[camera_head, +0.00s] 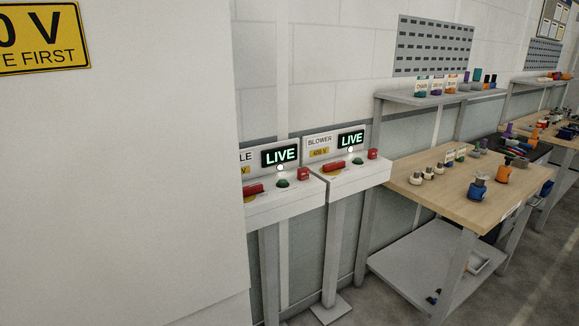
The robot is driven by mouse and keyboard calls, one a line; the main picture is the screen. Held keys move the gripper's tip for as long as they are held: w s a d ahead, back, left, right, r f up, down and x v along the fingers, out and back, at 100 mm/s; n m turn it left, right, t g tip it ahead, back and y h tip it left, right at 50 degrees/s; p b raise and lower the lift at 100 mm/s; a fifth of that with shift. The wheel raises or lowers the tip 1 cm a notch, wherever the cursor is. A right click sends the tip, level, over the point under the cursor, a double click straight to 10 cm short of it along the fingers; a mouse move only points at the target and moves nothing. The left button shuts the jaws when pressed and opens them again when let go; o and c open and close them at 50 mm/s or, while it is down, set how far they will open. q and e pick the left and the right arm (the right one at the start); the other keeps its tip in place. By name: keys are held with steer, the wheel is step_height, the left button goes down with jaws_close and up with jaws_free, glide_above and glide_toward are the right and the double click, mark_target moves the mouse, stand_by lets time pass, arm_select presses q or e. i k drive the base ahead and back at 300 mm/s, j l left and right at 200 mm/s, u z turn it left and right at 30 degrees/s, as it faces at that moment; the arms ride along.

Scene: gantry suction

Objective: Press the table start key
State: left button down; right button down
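Two control stands are side by side. The left one has a sign ending in "LE" (246,156); the rest of it is hidden behind a large pale panel. Its display (280,156) reads LIVE in green. On its top are a green button (282,183), a red rotary handle (254,190) on a yellow base, and a small red block (303,174). The right stand, labelled BLOWER (319,142), also reads LIVE and has its own green button (358,161) and red handle (334,168). Neither of my grippers is in view.
The large pale panel (120,180) with a yellow warning sign (40,38) fills the left side. A wooden workbench (455,190) with small parts stands right of the stands. Bare floor (395,312) shows in front.

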mark_target(281, 182)
steer(key=i+l, duration=0.15)
steer(key=i, duration=0.25)
steer(key=u, duration=1.05)
